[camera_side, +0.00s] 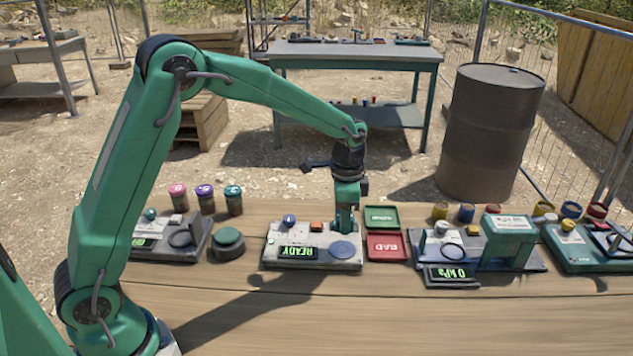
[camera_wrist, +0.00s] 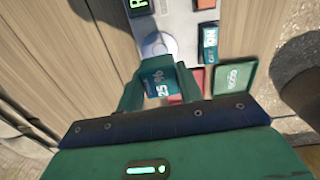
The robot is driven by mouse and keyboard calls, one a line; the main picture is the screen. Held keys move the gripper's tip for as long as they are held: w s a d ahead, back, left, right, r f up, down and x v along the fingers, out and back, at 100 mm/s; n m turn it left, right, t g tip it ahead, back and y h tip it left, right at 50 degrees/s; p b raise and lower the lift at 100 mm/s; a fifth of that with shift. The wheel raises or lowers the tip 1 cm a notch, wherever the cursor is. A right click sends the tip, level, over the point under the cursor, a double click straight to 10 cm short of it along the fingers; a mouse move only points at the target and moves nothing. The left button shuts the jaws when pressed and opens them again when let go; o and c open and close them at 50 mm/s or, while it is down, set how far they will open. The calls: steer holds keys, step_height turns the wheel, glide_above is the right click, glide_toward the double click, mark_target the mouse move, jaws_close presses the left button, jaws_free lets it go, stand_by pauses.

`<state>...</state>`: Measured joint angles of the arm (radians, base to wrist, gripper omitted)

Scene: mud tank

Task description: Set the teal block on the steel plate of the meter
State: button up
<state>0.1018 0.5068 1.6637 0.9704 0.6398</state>
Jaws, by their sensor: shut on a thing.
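The meter (camera_side: 302,262) is a grey box on the wooden bench with a green READY display (camera_side: 297,252). Its round steel plate (camera_side: 343,250) is at the right front of its top, and the plate also shows in the wrist view (camera_wrist: 158,45). My gripper (camera_side: 346,226) points down over the back right of the meter, behind the plate in the side view. In the wrist view my gripper (camera_wrist: 160,80) is shut on the teal block (camera_wrist: 160,88), whose face reads 25 %. In the side view I cannot make the block out from the fingers.
A green tray (camera_side: 382,217) and a red BAD tray (camera_side: 387,246) lie just right of the meter. A press with a 0 kPa display (camera_side: 450,273) stands further right. A round teal-topped thing (camera_side: 228,241) and several small jars (camera_side: 205,198) are left. The bench front is clear.

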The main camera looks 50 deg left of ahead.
glide_above(342, 249)
steer(key=shift+f, duration=2.15)
steer(key=shift+f, duration=1.15)
steer(key=o, duration=1.5)
steer(key=shift+r, duration=3.75)
steer(key=shift+r, duration=0.1)
